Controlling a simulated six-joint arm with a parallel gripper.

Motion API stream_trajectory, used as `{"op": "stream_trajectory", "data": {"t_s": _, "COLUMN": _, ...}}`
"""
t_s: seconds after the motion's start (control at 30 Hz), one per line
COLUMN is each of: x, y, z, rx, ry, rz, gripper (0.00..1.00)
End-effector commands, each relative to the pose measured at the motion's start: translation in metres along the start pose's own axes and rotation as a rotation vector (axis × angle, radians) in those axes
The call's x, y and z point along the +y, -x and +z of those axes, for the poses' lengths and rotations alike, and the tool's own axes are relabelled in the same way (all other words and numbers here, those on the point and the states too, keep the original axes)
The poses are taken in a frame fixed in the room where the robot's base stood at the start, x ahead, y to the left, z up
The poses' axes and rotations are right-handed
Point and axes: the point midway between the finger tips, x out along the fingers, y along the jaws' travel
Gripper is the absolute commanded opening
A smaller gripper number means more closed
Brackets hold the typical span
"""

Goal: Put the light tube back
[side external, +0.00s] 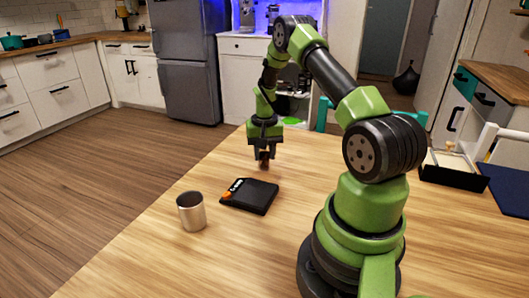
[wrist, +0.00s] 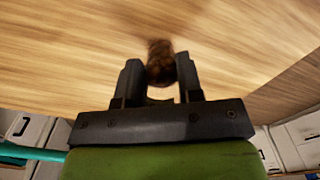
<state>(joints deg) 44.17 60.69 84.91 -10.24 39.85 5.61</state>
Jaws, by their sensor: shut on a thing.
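My gripper (side external: 264,150) points down over the far part of the wooden table (side external: 150,262), near its far edge. It is shut on a small dark brown, roughly cylindrical thing (side external: 264,162). In the wrist view this brown thing (wrist: 160,52) sits between the two black fingers of my gripper (wrist: 159,72), and its far end looks blurred. I cannot tell whether it is the light tube or whether it touches the table. No other thing in view is clearly a light tube.
A flat black case (side external: 249,196) with an orange corner lies in front of my gripper. A metal cup (side external: 191,211) stands left of it. A black tray (side external: 452,176) with pale contents and a dark blue mat (side external: 508,188) are at the right. The table's front left is clear.

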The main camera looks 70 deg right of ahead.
Motion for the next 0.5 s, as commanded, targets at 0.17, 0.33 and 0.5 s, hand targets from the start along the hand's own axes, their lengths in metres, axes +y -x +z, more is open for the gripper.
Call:
{"op": "stream_trajectory", "data": {"t_s": 0.17, "x": 0.0, "y": -0.0028, "z": 0.0001, "rx": 0.0, "ry": 0.001, "rz": 0.0, "gripper": 0.43}}
{"op": "stream_trajectory", "data": {"t_s": 0.33, "x": 0.0, "y": -0.0026, "z": 0.0001, "rx": 0.0, "ry": 0.001, "rz": 0.0, "gripper": 0.59}}
{"op": "stream_trajectory", "data": {"t_s": 0.5, "x": 0.0, "y": -0.0019, "z": 0.0001, "rx": 0.0, "ry": 0.001, "rz": 0.0, "gripper": 0.59}}
